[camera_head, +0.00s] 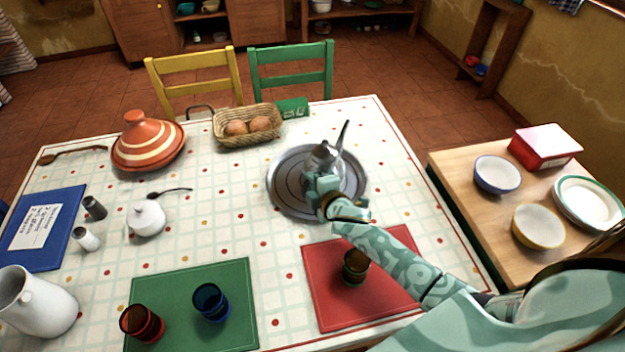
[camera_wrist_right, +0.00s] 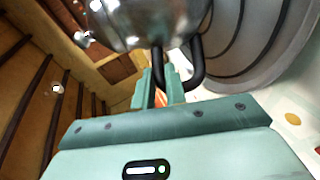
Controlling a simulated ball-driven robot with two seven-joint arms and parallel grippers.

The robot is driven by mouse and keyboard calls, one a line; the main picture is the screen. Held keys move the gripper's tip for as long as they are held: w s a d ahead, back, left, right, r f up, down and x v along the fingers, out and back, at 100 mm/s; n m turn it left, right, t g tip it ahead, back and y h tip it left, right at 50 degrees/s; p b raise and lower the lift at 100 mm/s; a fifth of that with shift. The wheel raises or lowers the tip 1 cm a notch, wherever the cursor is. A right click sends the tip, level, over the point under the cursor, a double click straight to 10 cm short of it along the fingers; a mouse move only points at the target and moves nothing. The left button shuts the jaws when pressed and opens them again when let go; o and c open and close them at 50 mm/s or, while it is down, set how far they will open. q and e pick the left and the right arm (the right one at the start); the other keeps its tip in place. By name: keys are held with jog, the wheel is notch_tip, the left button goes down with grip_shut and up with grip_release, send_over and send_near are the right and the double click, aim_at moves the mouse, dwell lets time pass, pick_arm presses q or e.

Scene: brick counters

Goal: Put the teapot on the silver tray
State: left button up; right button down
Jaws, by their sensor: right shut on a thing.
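The silver teapot (camera_head: 322,158) is over the round silver tray (camera_head: 285,202) in the head view. My right gripper (camera_head: 322,186) is shut on the teapot's dark handle, on the near side of the pot. In the right wrist view the shiny teapot body (camera_wrist_right: 150,18) fills the top, and the black handle runs down between the fingers of the right gripper (camera_wrist_right: 160,88). The ringed tray (camera_wrist_right: 245,45) shows at the right of that view. I cannot tell whether the pot's base touches the tray. My left gripper is out of view.
A red placemat (camera_head: 320,300) with a brown glass (camera_head: 355,264) lies under my right forearm. A bread basket (camera_head: 247,130), a striped tagine (camera_head: 147,145) and a white sugar bowl (camera_head: 147,218) stand left of the tray. A green placemat (camera_head: 180,285) with glasses lies front left.

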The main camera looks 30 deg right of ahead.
jog(key=shift+w+r, duration=0.1)
jog(key=c, duration=1.4)
grip_release()
jog(key=shift+c, duration=0.2)
jog(key=p+v, duration=0.3)
jog(key=v, duration=0.9)
